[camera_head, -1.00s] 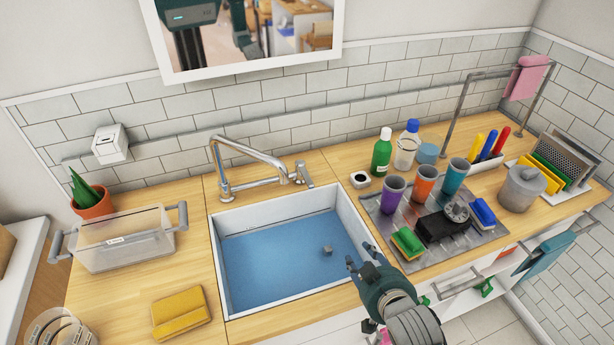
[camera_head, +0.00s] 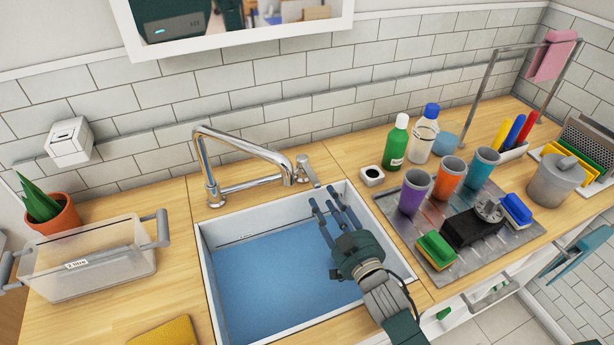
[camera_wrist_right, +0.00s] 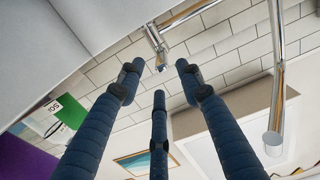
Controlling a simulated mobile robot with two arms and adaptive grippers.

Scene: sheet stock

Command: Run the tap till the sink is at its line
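The chrome tap (camera_head: 240,148) stands behind the sink, with its spout bent over the basin. Its lever (camera_head: 307,171) is at the right end, and it also shows in the right wrist view (camera_wrist_right: 156,42). I see no stream under the spout end (camera_wrist_right: 272,140). The white sink (camera_head: 207,275) has a flat blue surface (camera_head: 270,275) inside, below the rim. A thin dark mark (camera_head: 243,238) shows at the back wall; I cannot tell its exact relation to the surface. My right gripper (camera_head: 332,208) is open and empty over the sink's right side, short of the lever. My left gripper is not in view.
A metal tray (camera_head: 390,208) with cups and sponges lies right of the sink, with a green bottle (camera_head: 395,145) behind it. A clear bin (camera_head: 90,262) and a potted plant (camera_head: 50,215) stand left. A yellow cloth (camera_head: 165,334) lies at the front left.

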